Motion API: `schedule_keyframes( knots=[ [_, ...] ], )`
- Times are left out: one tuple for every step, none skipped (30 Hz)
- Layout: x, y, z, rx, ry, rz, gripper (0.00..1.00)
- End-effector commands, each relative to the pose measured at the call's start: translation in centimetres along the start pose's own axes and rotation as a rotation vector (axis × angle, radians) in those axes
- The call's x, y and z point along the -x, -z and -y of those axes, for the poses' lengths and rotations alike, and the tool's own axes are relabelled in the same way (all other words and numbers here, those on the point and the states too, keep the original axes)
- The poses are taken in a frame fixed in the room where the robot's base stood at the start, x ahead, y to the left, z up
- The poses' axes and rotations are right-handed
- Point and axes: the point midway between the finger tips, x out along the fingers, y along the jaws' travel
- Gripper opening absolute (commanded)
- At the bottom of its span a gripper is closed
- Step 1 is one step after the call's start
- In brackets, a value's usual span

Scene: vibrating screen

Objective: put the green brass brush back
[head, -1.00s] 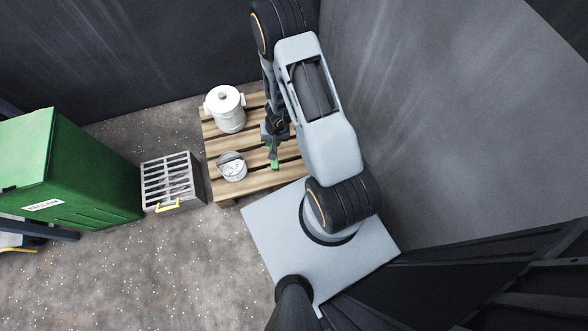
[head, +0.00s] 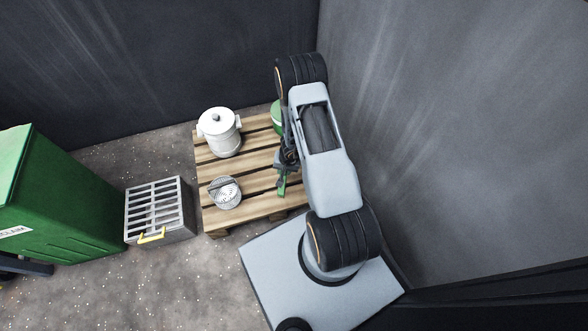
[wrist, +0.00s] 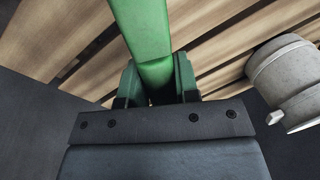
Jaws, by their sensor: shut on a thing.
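My gripper (head: 284,168) is shut on the green brush (head: 282,186), held over the right part of the wooden pallet (head: 236,167). In the wrist view, the brush's green handle (wrist: 148,45) stands between the two jaws and runs out of the top of the picture. The brush's bristles cannot be made out. A green round container (head: 277,117) stands at the pallet's back right, partly hidden behind my arm.
A white lidded pot (head: 219,133) stands at the pallet's back left. A grey slotted box (head: 157,207) with a yellow handle and a green bin (head: 60,205) are on the left. Dark walls enclose the back and right.

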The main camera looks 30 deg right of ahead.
Motion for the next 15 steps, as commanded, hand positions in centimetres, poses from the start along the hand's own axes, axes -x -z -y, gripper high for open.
schedule_keyframes(
  knots=[
    [0.2,1.0,-0.7,-0.004,0.000,0.002,0.06],
    [-0.1,1.5,-1.1,-0.003,-0.001,0.002,0.06],
    [-1.1,2.1,-1.6,-0.003,-0.001,0.002,0.06],
    [-1.9,2.4,-2.0,-0.001,-0.001,0.002,0.06],
    [-2.4,2.7,-2.3,-0.001,-0.001,0.003,0.06],
    [-3.1,3.2,-2.7,-0.002,-0.001,0.002,0.06],
    [-3.6,3.5,-3.0,-0.001,-0.001,0.000,0.06],
    [-4.0,3.8,-3.2,0.000,-0.001,0.001,0.06],
    [-4.4,4.1,-3.5,0.001,-0.001,0.000,0.06],
    [-4.7,4.3,-3.7,0.000,-0.001,0.001,0.06],
    [-5.0,4.5,-3.9,0.001,0.000,0.001,0.06],
    [-5.2,4.8,-4.0,0.002,0.001,0.000,0.06],
    [-5.4,4.8,-4.1,0.000,0.001,0.000,0.06],
    [-5.5,4.9,-4.2,0.001,0.001,0.001,0.06],
    [-5.6,5.0,-4.2,0.001,0.001,0.001,0.06]
  ],
)
